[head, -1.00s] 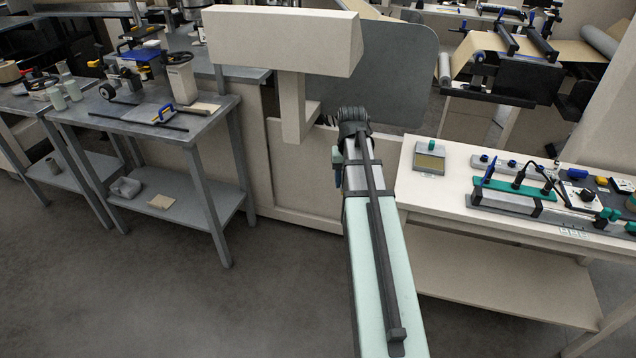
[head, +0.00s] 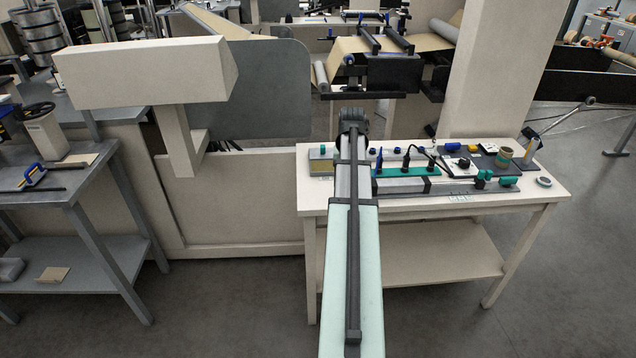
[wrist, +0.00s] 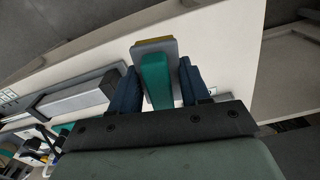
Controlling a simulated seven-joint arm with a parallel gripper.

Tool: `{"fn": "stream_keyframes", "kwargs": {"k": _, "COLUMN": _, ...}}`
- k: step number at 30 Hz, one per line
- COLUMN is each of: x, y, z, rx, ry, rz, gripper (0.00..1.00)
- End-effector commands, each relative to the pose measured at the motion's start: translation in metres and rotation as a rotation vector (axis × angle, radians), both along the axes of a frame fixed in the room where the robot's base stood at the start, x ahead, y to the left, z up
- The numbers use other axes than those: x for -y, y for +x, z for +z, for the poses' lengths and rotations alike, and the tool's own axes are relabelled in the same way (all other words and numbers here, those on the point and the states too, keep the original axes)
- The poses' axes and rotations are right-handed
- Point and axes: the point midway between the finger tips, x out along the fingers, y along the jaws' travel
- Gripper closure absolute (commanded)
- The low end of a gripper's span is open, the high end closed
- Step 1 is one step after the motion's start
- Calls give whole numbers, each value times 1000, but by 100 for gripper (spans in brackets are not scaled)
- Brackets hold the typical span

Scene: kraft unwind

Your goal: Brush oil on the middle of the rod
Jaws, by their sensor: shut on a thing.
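My gripper (wrist: 157,76) is shut on the teal handle of an oil applicator (wrist: 154,48). The applicator has a flat grey head with a yellow edge, standing out beyond the dark blue fingers. In the head view my arm hides the gripper and the applicator. A grey tray (head: 319,166) sits at the left end of the cream bench. A long grey bar with teal and black fittings (head: 440,187) lies along that bench; it also shows in the wrist view (wrist: 75,100). A thin dark rod (head: 40,191) lies on the grey bench at left. I cannot tell which is the task's rod.
The cream bench (head: 535,190) also holds a tape roll (head: 504,155), a ring (head: 543,181) and several small tools. A cream machine housing (head: 140,75) stands to the left of my arm. Open floor lies in front of the benches.

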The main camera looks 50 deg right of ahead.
Motion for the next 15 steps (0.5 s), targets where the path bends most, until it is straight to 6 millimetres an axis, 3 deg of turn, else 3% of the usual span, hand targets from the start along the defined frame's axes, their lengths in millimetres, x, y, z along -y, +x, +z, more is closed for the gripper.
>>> {"fn": "stream_keyframes", "kwargs": {"k": 3, "x": 33, "y": -28, "z": 2, "rx": 0, "ry": -1, "rz": -62, "gripper": 78}}
{"fn": "stream_keyframes", "kwargs": {"k": 15, "x": 129, "y": -131, "z": 10, "rx": 1, "ry": -2, "rz": -271, "gripper": 78}}
